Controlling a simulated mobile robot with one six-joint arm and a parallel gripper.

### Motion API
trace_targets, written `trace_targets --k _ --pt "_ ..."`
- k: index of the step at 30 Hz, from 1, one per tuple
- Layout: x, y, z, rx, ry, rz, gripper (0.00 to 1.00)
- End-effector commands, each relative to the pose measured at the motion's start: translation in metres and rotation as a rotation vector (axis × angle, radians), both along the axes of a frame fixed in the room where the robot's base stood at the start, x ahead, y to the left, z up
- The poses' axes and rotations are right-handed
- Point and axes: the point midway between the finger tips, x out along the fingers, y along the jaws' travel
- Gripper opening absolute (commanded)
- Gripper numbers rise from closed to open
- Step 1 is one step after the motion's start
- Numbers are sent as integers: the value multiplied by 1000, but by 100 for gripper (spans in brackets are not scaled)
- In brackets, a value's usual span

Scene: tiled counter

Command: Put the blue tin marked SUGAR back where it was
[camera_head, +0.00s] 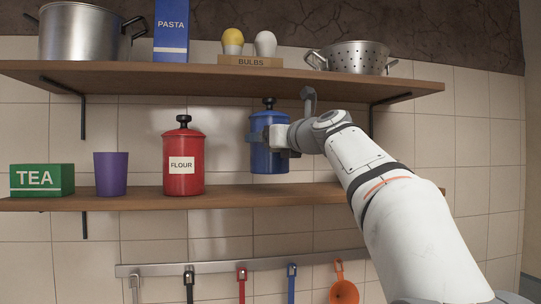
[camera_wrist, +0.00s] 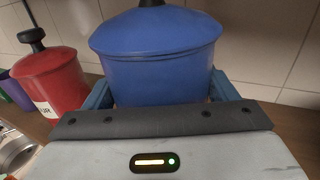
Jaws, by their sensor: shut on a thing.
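The blue tin (camera_head: 268,160) with a lid and dark knob is upright between the two shelves, to the right of the red tin. No SUGAR label shows on it in either view. My gripper (camera_head: 271,137) is shut around its sides. In the head view the tin's bottom appears a little above the lower shelf (camera_head: 232,196). In the wrist view the blue tin (camera_wrist: 157,50) fills the space between the fingers, and its base is hidden behind my gripper.
The red FLOUR tin (camera_head: 184,165), purple cup (camera_head: 110,174) and green TEA box (camera_head: 42,180) stand left on the lower shelf. The upper shelf (camera_head: 215,78) is close above the blue tin's knob. Utensils hang from a rail (camera_head: 215,266) below.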

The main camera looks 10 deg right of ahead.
Motion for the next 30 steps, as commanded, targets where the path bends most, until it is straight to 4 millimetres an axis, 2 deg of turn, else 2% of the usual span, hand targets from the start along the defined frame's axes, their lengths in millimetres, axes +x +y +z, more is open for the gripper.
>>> trace_targets --k 5,12,26,27,30 --pt "-1 1 -9 2 -1 1 39" --pt "0 1 -36 3 0 1 39" --pt "3 1 -45 1 -4 2 39" --pt "3 1 -47 0 -1 2 80" --pt "4 1 -46 0 -1 2 88"
